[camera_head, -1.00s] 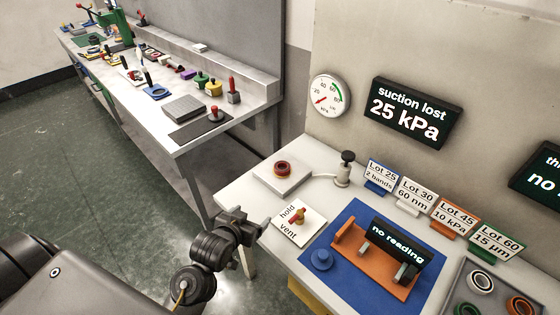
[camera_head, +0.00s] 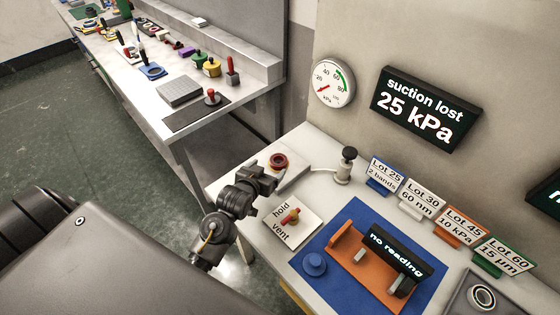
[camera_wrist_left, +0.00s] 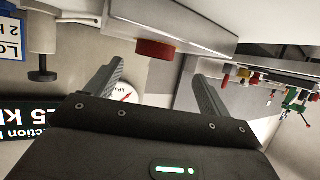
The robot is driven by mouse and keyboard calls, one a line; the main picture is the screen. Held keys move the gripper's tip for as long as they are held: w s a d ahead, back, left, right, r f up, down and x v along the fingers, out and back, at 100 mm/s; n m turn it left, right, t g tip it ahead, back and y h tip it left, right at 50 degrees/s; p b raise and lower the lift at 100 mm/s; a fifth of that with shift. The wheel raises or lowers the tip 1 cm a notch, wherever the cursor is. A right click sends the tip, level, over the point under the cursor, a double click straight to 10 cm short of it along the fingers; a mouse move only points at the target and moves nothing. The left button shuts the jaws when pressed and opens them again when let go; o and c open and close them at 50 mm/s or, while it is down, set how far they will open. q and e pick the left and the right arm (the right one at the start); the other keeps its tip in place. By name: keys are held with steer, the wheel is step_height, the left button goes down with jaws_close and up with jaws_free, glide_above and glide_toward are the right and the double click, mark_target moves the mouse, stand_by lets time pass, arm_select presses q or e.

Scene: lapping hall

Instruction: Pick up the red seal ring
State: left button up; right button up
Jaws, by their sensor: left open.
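The red seal ring (camera_head: 279,161) lies on a white block (camera_head: 297,174) at the back left corner of the near bench, in the head view. My left gripper (camera_head: 268,180) is just in front of it, over the block's near left side, and apart from the ring. In the left wrist view, which looks upside down, the red ring (camera_wrist_left: 155,49) shows between and beyond the two spread fingers of the left gripper (camera_wrist_left: 152,80). The fingers are open and empty. My right gripper is not in view.
A black-knobbed valve (camera_head: 346,165) stands right of the block, joined by a pale hose. A hold/vent plate (camera_head: 293,221) with a small knob lies in front. An orange fixture (camera_head: 366,262) sits on a blue mat (camera_head: 331,283). Lot signs line the back.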

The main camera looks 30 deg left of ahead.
mark_target(275, 165)
arm_select(q)
steer(key=shift+w+d, duration=0.15)
steer(key=shift+w, duration=0.05)
steer(key=shift+w+f, duration=0.1)
steer(key=shift+w, duration=0.1)
steer(key=x, duration=0.1)
steer(key=p+x, duration=0.1)
steer(key=x, duration=0.1)
steer(key=shift+w+d+f, duration=0.15)
steer(key=shift+d+f, duration=0.1)
steer(key=shift+w+f, duration=0.3)
steer(key=shift+w, duration=0.25)
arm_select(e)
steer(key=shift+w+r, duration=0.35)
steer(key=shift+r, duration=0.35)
arm_select(q)
steer(key=shift+c, duration=0.2)
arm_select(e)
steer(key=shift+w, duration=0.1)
arm_select(q)
steer(key=shift+c, duration=1.3)
steer(key=c, duration=0.8)
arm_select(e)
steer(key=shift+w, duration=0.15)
arm_select(q)
steer(key=shift+r, duration=0.15)
